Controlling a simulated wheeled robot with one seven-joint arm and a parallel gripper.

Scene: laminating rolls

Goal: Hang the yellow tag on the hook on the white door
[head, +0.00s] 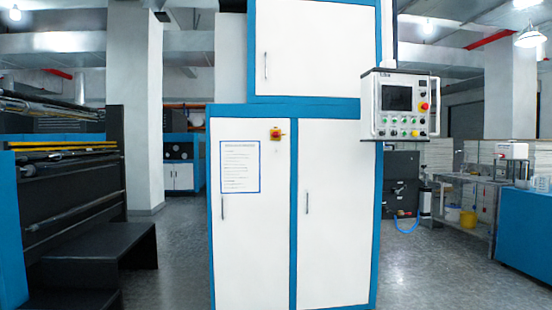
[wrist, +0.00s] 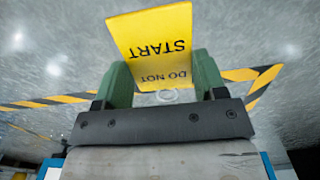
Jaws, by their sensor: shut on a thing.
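The yellow tag (wrist: 150,32) is in the wrist view, between the green fingers of my gripper (wrist: 163,72). My gripper is shut on it. Its dark print reads "DO NOT START" and appears upside down. The tag sticks out past the fingertips, and a pale round spot shows near its lower edge. The head view shows a cabinet with white doors: a left door (head: 250,245), a right door (head: 335,160) and an upper door (head: 315,45). I cannot make out a hook. The head view shows neither gripper nor tag.
A control panel (head: 400,104) juts out at the cabinet's right. A dark step (head: 100,250) and a roller machine stand at left. A workbench (head: 470,190) stands at right. Grey floor is open on both sides. Yellow-black floor tape (wrist: 60,99) shows in the wrist view.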

